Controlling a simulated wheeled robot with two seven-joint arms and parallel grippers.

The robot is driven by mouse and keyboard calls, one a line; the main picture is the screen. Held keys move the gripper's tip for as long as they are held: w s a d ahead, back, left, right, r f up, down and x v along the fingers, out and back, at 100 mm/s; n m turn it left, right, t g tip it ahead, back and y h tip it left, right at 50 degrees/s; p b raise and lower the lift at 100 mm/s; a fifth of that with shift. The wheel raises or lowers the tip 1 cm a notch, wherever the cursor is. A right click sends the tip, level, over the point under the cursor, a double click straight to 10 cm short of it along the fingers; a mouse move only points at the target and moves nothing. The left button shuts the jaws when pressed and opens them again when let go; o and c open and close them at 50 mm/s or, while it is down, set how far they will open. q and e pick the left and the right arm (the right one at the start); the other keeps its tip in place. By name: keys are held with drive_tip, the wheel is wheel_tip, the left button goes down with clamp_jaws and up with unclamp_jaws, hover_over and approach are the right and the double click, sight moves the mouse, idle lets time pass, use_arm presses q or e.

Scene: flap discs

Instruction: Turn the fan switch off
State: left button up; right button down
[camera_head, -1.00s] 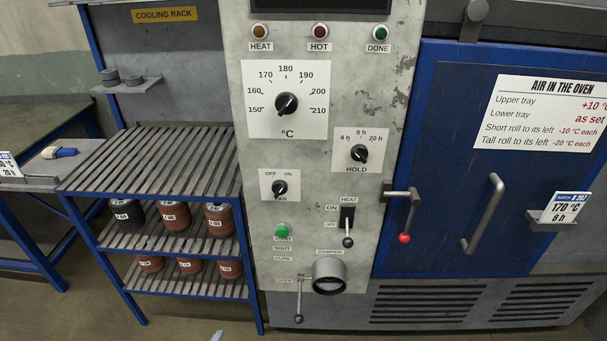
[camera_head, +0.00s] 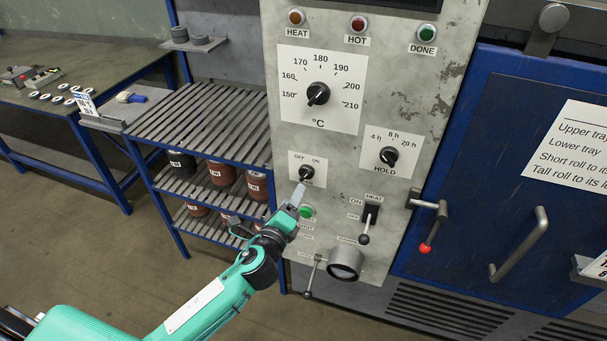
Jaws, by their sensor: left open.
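The fan switch (camera_head: 306,173) is a small black rotary knob on a white plate on the grey oven panel (camera_head: 285,145). OFF is printed at its upper left and ON at its upper right. Its pointer seems to lean up and right, toward ON, but it is small. My left gripper (camera_head: 298,194) is open, just below and left of the knob, its fingertips near the plate's lower edge. The gap between the fingers does not show clearly, and I cannot tell whether they touch the panel. My right gripper is not in view.
A green button (camera_head: 306,212) sits just beside my left gripper. The heat lever (camera_head: 370,216), hold dial (camera_head: 388,156) and temperature dial (camera_head: 318,93) are nearby. A slatted rack (camera_head: 200,120) with several pots stands left. The oven door handle (camera_head: 520,245) is at right.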

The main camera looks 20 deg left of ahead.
sight(303, 178)
use_arm(q)
drive_tip(key=w+p, duration=0.2)
drive_tip(key=w, duration=0.6)
drive_tip(key=shift+w+d, duration=0.15)
drive_tip(key=shift+w, duration=0.15)
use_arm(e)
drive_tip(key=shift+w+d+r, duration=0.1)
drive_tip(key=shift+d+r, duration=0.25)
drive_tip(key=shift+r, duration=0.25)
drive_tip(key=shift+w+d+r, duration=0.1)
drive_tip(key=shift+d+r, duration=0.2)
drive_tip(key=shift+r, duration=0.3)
use_arm(q)
drive_tip(key=shift+c, duration=0.4)
drive_tip(key=c, duration=0.9)
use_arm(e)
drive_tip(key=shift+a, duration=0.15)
